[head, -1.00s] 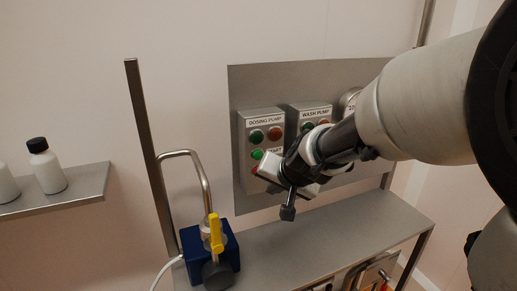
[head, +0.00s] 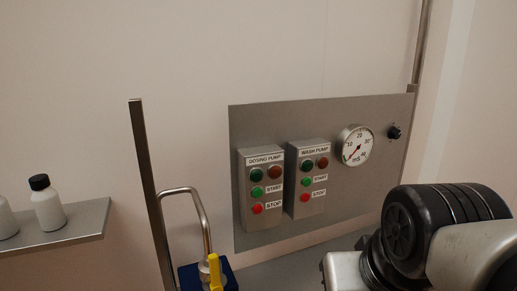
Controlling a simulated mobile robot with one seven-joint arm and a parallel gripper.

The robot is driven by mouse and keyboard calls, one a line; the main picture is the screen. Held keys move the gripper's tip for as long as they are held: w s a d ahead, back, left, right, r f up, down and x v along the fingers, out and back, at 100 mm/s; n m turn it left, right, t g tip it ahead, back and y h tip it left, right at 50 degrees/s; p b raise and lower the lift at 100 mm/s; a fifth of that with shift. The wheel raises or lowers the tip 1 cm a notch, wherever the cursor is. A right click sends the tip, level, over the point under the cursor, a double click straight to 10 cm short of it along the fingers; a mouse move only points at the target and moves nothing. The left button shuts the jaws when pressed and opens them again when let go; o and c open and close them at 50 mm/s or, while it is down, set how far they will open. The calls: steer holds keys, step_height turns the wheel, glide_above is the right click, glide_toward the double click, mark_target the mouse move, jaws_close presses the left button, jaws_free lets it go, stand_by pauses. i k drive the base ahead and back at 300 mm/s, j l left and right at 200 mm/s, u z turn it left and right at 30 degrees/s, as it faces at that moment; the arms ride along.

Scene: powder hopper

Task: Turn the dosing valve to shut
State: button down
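The valve's yellow lever (head: 214,272) shows at the bottom edge of the head view, standing upright in line with the pipe. Its lower end is cut off by the frame edge. A bent steel pipe (head: 204,222) comes down to it from above. A blue block (head: 188,278) sits behind and around the lever, mostly below the frame. My gripper is out of view; only links of my arm show at the lower right, well away from the lever.
A steel panel (head: 375,190) carries the dosing pump box (head: 248,212), the wash pump box (head: 308,207), a round gauge (head: 356,146) and a black knob (head: 394,132). A steel post (head: 150,190) stands left of the pipe. A shelf (head: 70,229) holds white bottles at the far left.

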mark_target(215, 284)
steer(key=k+j+u, duration=0.1)
steer(key=u, duration=0.3)
steer(key=j+u, duration=0.1)
steer(key=u, duration=0.25)
steer(key=k+j, duration=0.05)
